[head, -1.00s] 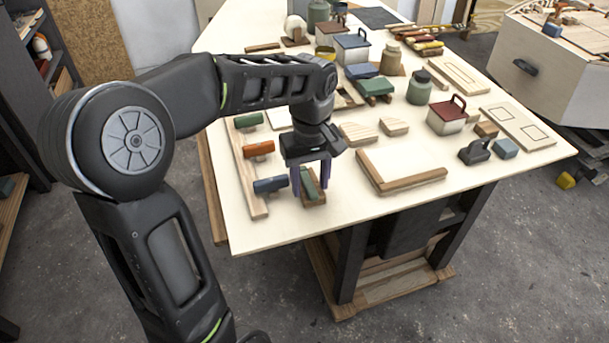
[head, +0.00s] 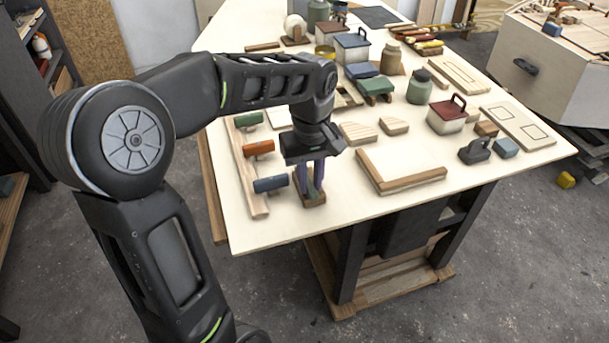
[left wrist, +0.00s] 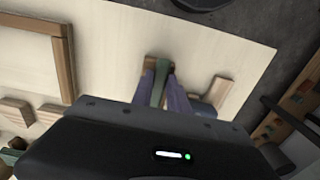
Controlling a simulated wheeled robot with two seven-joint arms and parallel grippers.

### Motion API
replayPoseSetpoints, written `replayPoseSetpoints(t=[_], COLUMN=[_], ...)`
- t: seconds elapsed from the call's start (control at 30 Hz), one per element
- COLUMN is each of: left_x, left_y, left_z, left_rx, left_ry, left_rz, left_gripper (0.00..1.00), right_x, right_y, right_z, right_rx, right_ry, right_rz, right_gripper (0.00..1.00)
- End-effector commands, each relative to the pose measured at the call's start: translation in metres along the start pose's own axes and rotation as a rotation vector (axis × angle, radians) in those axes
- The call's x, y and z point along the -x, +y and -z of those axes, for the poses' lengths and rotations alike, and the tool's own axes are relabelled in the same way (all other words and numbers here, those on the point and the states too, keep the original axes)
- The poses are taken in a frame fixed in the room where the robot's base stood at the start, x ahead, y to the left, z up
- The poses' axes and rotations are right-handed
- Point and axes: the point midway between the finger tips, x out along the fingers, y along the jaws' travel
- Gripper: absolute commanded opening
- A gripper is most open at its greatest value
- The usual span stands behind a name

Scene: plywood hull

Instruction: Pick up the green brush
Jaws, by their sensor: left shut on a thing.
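The green brush has a green handle and a wooden base (head: 312,201) that rests on or just above the tabletop near its front left edge. My left gripper (head: 313,186) points down over it, its purple fingers shut on the green handle. In the left wrist view the green handle (left wrist: 158,88) shows between the two fingers (left wrist: 163,93), with the wooden base around it. The fingers hide much of the handle in the head view. My right gripper is in neither view.
A wooden rail with blue (head: 270,184), orange (head: 258,148) and green (head: 249,119) handled tools stands close left of the brush. An L-shaped wooden corner (head: 402,182) lies to the right. Lidded boxes and jars fill the back. The front table edge is near.

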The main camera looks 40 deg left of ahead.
Motion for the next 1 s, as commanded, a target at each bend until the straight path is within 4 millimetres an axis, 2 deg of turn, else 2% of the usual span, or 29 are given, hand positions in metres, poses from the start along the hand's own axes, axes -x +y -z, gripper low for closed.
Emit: replayPoseSetpoints(t=[0.1, 0.67, 0.87, 1.0], left_x=[0.0, 0.003, 0.028, 0.056], left_y=[0.0, 0.0, 0.001, 0.001], left_z=[0.0, 0.0, 0.001, 0.0], left_rx=[0.0, 0.0, 0.001, 0.0], left_ry=[0.0, 0.001, 0.003, 0.003], left_rz=[0.0, -0.001, -0.003, -0.005], left_gripper=[0.0, 0.0, 0.0, 0.0], right_x=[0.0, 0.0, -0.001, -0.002], right_y=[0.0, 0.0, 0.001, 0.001], right_z=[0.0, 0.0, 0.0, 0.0], right_rx=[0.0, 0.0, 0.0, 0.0], right_ry=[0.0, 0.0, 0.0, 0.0], right_rz=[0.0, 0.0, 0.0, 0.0], right_gripper=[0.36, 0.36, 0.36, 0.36])
